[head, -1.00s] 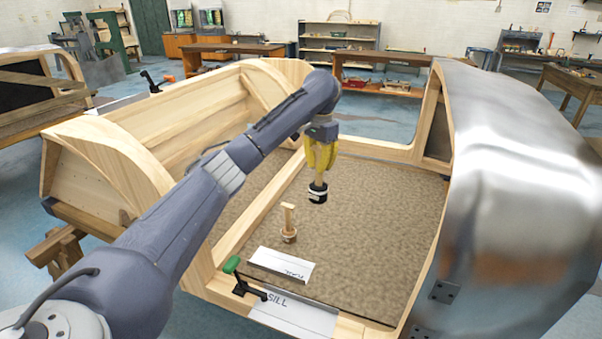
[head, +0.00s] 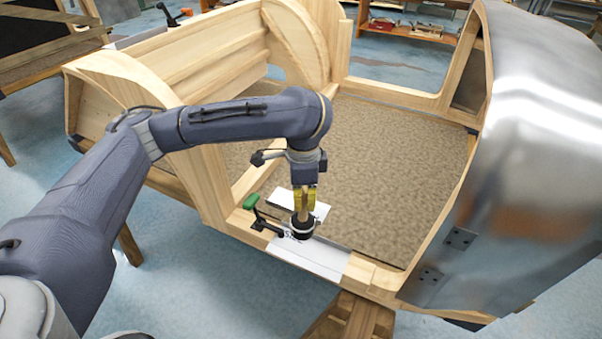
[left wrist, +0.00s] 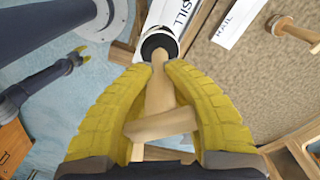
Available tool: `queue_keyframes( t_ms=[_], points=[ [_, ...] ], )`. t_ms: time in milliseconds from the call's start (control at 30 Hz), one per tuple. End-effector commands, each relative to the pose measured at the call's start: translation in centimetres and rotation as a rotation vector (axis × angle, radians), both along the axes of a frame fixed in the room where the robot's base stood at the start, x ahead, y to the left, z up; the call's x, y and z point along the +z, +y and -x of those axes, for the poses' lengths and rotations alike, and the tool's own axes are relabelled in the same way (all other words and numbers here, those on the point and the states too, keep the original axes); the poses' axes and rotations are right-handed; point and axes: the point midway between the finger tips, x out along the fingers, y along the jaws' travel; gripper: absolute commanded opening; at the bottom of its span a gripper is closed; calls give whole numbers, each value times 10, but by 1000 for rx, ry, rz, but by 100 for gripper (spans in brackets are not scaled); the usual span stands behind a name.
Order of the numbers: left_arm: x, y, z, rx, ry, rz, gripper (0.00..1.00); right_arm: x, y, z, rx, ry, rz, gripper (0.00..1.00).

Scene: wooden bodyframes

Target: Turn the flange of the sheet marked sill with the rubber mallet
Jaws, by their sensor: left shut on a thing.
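My left gripper (head: 304,196) is shut on the rubber mallet's wooden handle (left wrist: 158,95), between its yellow fingers. The mallet's black head (head: 302,226) points down over the upper left part of the white sheet marked SILL (head: 318,260). I cannot tell whether the head touches it. The SILL sheet lies on the frame's front wooden rail, and its lettering also shows in the left wrist view (left wrist: 184,12). A clamp with a green handle (head: 251,202) stands at the sheet's left end. My right gripper (left wrist: 81,53) is small at the left of the left wrist view; its jaw opening is unclear.
A second white sheet, marked RAIL (left wrist: 236,17), lies on the brown floor panel (head: 385,170) behind the mallet. A wooden mallet-like tool (left wrist: 283,25) stands on that panel. A curved metal panel (head: 520,150) rises at the right. The floor panel's middle is clear.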

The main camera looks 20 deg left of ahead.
Motion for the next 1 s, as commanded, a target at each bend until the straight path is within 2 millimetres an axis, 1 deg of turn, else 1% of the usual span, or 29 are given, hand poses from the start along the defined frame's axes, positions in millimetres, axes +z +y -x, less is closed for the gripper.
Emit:
queue_keyframes(
  t_ms=[100, 233, 600, 1000],
  points=[
    [1, -7, 11, -23, -3, 0, 0, 0, 0, 1, 0, 1, 0, 44],
    [-5, -11, 15, -29, 0, 2, 0, 0, 0, 1, 0, 1, 0, 44],
    [-26, -11, 14, -31, -2, 4, 0, 0, 0, 1, 0, 2, 0, 44],
    [-29, -10, 13, -31, -5, 3, 0, 0, 0, 1, 1, 2, 1, 44]
  ],
)
